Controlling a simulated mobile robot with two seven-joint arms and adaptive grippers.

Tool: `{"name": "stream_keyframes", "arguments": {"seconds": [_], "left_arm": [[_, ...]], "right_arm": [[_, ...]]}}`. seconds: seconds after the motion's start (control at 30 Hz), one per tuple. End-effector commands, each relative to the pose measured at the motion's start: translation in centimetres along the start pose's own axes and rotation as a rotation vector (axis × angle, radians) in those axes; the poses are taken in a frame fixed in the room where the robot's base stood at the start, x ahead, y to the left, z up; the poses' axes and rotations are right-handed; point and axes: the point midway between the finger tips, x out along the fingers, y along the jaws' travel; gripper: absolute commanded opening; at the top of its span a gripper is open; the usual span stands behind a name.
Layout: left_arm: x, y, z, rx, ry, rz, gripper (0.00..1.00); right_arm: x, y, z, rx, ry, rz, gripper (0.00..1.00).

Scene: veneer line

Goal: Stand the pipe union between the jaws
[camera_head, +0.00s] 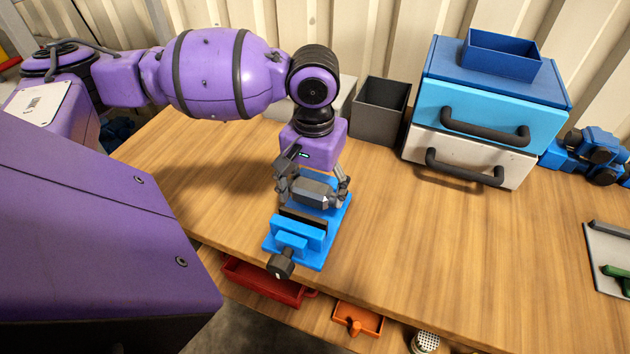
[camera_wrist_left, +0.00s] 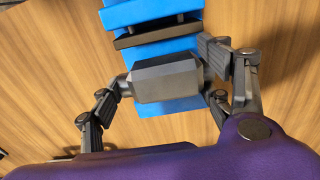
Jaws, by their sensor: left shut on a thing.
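The pipe union (camera_head: 312,192) is a dark grey faceted fitting with narrower ends. My left gripper (camera_head: 312,188) is shut on it and holds it lying crosswise, over the rear part of the blue vise (camera_head: 312,252). In the left wrist view the pipe union (camera_wrist_left: 165,80) lies between the two fingertips of my left gripper (camera_wrist_left: 166,84), one at each end. The vise (camera_wrist_left: 150,14) shows beyond and beneath it, with a dark jaw face (camera_wrist_left: 155,33). The rear jaw is mostly hidden by the union and gripper. I cannot tell whether the union touches the vise. My right gripper is out of view.
A dark open bin (camera_head: 380,112) and a two-drawer cabinet (camera_head: 485,110) with a blue tray (camera_head: 502,56) on top stand behind. Red (camera_head: 265,282) and orange (camera_head: 357,318) trays sit below the front edge.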

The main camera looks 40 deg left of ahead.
Motion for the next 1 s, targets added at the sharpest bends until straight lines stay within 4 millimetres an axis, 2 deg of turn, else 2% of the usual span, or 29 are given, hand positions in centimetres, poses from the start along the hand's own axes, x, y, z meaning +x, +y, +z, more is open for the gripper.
{"name": "stream_keyframes", "arguments": {"seconds": [0.47, 0.67, 1.0], "left_arm": [[0.1, 0.0, -0.1, 0.000, 0.002, 0.000, 0.33], [0.1, 0.0, -0.1, 0.000, 0.002, 0.000, 0.33], [0.0, 0.0, -0.1, 0.000, 0.003, 0.000, 0.33]], "right_arm": [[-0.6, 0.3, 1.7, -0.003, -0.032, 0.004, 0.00], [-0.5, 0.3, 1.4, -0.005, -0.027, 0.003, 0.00], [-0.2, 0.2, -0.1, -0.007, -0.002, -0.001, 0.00]]}}
